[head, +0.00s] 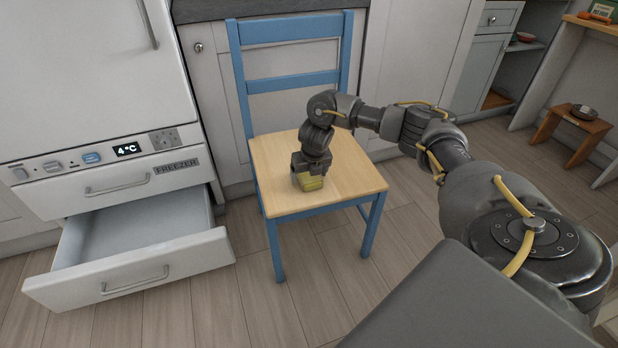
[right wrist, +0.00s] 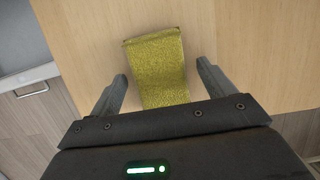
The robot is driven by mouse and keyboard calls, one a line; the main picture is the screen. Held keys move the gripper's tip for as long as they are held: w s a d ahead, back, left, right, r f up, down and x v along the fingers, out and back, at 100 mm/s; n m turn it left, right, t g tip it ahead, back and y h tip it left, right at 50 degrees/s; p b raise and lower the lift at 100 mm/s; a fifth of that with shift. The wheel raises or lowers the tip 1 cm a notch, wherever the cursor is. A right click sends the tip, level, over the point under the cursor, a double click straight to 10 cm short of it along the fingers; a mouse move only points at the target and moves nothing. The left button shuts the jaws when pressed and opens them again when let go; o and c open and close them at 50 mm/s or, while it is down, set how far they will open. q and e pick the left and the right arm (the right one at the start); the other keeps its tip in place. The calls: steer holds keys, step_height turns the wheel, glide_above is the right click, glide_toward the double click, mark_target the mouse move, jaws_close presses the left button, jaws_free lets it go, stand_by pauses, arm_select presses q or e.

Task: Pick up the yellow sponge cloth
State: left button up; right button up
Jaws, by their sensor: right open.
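The yellow sponge cloth (head: 313,184) lies on the wooden seat of a blue chair. In the right wrist view the yellow sponge cloth (right wrist: 158,62) shows between the two fingers of my right gripper (right wrist: 161,82). The fingers are spread apart, with a gap on each side of the cloth. The near end of the cloth is hidden behind the gripper body. My left gripper is not in view.
The blue chair (head: 283,30) has a seat (head: 358,178) that is otherwise bare. A freezer drawer (head: 150,272) stands pulled open to the left of the chair. A small wooden stool (head: 580,122) with a dark round item is at the far right. Floor is clear in front of the chair.

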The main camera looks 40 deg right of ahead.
steer(key=shift+f, duration=0.1)
steer(key=c, duration=1.1)
